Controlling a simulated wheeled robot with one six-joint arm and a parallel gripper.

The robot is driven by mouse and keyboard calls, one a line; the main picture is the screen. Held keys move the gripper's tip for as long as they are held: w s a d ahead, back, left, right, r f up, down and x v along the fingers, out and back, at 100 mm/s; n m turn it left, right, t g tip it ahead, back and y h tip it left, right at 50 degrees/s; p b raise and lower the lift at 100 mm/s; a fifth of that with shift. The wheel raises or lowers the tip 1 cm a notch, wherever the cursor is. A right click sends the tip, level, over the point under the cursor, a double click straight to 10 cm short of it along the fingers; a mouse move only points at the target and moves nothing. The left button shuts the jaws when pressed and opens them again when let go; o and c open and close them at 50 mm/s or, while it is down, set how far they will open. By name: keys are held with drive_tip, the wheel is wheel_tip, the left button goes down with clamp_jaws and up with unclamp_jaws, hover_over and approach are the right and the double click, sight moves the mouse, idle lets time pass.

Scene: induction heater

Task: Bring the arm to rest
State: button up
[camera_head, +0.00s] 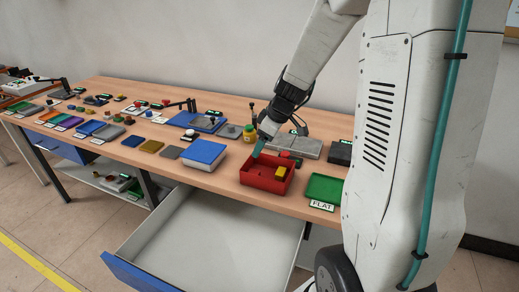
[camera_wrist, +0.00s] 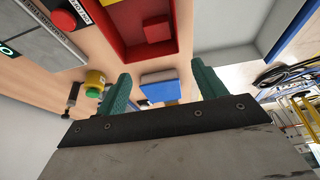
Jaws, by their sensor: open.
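My gripper (camera_head: 259,148) hangs from the arm over the back left rim of a red bin (camera_head: 246,180) in the head view. In the wrist view its two green fingers stand apart with nothing held between them (camera_wrist: 162,80). The red bin (camera_wrist: 186,35) fills the top of the wrist view, with a red block (camera_wrist: 157,29) inside. My arm reaches down from the top, partly bent.
A green tray (camera_head: 325,188) labelled FLAT lies right of the bin; a blue-topped box (camera_head: 204,153) stands left. An open drawer (camera_head: 213,232) juts out below the table. A yellow bottle-like item (camera_head: 248,133) stands close behind the gripper. Several small parts cover the table's left side.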

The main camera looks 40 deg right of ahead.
idle(0.6)
drive_tip(key=s+a+r+m, duration=0.2)
drive_tip(key=s+a+r, duration=0.2)
drive_tip(key=s, duration=0.5)
drive_tip(key=s+a+r+m+g+h, duration=0.1)
drive_tip(key=s+a+r, duration=0.3)
drive_tip(key=s, duration=0.4)
drive_tip(key=s+a+r+m+g+h, duration=0.1)
drive_tip(key=s+a+r+m, duration=0.2)
drive_tip(key=s, duration=0.6)
wheel_tip(320, 180, up, 2)
drive_tip(key=shift+s+a+m, duration=0.3)
drive_tip(key=shift+a+m, duration=0.1)
drive_tip(key=shift+a, duration=0.75)
